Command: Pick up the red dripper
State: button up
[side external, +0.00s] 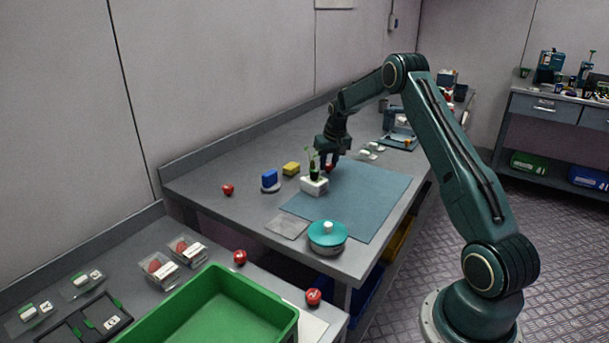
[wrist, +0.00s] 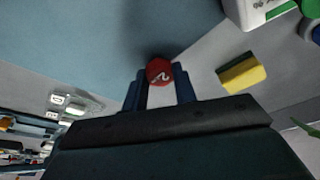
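The red dripper (wrist: 158,70) is a small round red piece with a white mark on it. In the wrist view it sits between the tips of my gripper (wrist: 160,76), with one dark blue finger close on each side. The fingers stand apart at about its width; I cannot tell whether they touch it. In the side view a bit of red (side external: 329,168) shows under my gripper (side external: 330,161), low over the far left edge of the blue-grey mat (side external: 365,195). My fingers partly hide it there.
A white block with a plant (side external: 314,186) stands just left of my gripper. A teal-lidded pot (side external: 327,236) is at the front. The mat's middle is clear.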

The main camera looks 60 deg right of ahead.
aim_at(329, 164)
jog(key=shift+c, duration=1.2)
jog(key=shift+r, duration=0.1)
notch_tip(329, 164, up, 20)
dwell(0.3)
